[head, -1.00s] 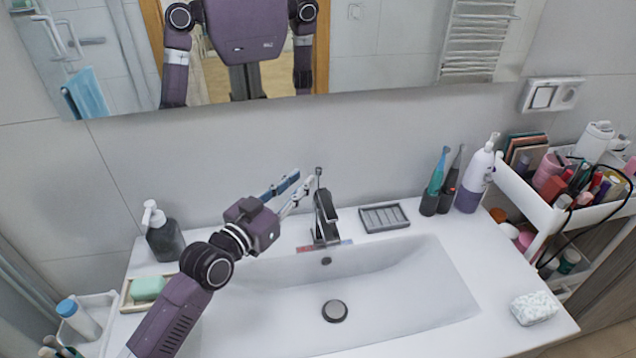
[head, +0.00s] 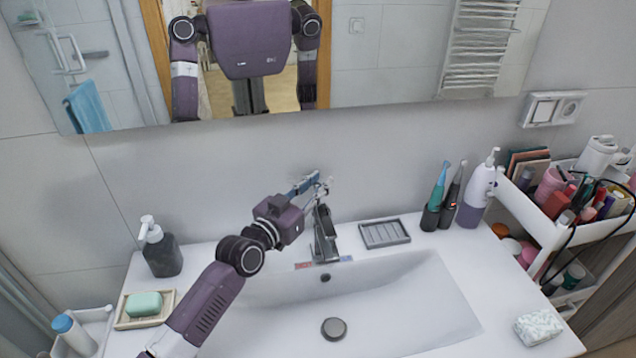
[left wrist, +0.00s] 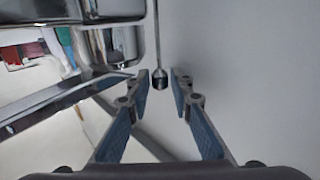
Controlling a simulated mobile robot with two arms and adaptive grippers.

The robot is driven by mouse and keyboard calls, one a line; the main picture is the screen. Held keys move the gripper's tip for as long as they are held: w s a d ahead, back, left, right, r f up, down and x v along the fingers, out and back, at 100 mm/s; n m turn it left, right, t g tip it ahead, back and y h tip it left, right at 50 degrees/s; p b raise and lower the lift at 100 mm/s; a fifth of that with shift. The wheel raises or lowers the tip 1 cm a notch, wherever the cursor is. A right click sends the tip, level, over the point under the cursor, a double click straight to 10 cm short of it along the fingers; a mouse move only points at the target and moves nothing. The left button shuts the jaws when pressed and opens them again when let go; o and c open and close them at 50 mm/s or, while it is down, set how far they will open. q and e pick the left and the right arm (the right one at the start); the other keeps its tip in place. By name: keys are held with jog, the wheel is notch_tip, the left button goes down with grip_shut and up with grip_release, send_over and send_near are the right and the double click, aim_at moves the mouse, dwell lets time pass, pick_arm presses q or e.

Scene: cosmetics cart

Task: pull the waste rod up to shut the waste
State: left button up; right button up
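The waste rod (left wrist: 159,50) is a thin metal rod with a small dark knob at its end. In the left wrist view the knob is between the tips of my left gripper (left wrist: 162,84), with gaps on both sides. The blue-padded fingers are open. In the head view my left gripper (head: 320,183) is at the top of the chrome faucet (head: 324,236), against the wall side, and hides most of the rod. The round waste plug (head: 334,328) sits in the basin floor; I cannot tell its height. My right gripper is not in view.
The faucet body (left wrist: 120,45) is close beside the left fingers. A grey soap tray (head: 385,233), toothbrushes (head: 436,200) and a pump bottle (head: 477,195) stand to the right. A dark soap dispenser (head: 162,252) and green soap (head: 144,304) are at left. The basin (head: 400,300) is clear.

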pick_arm(q)
grip_shut()
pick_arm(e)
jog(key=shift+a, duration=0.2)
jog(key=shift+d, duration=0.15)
pick_arm(q)
notch_tip(320, 180, up, 2)
jog(key=shift+r+p, duration=0.1)
jog(key=shift+p, duration=0.55)
grip_release()
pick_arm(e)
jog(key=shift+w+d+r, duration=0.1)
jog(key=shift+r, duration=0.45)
pick_arm(q)
jog(key=shift+a, duration=0.1)
